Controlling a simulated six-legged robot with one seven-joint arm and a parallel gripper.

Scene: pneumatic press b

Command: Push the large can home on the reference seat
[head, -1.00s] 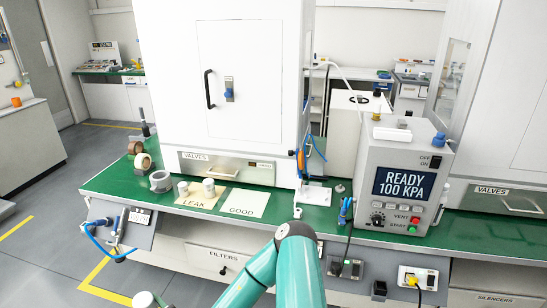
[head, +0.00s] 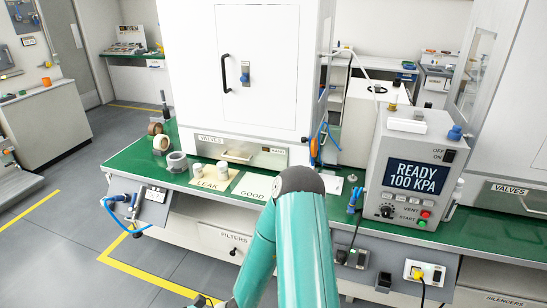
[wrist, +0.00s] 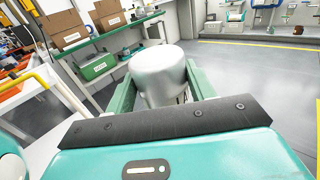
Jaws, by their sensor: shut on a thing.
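The large can, a smooth silver-grey cylinder (wrist: 158,58), shows in the wrist view between the green fingers of my gripper (wrist: 160,78). The gripper is shut on it, and the fingers hide its lower sides. In the head view my teal arm rises in front of the bench, and the can is not clearly seen there. A white plate (head: 332,184) on the green bench top is partly covered by my arm. I cannot tell whether this is the reference seat.
Two small white cans (head: 222,167) stand on the LEAK card (head: 208,184), beside the GOOD card (head: 252,191). A control box (head: 412,175) reads READY 100 KPA. The floor left of the bench is clear.

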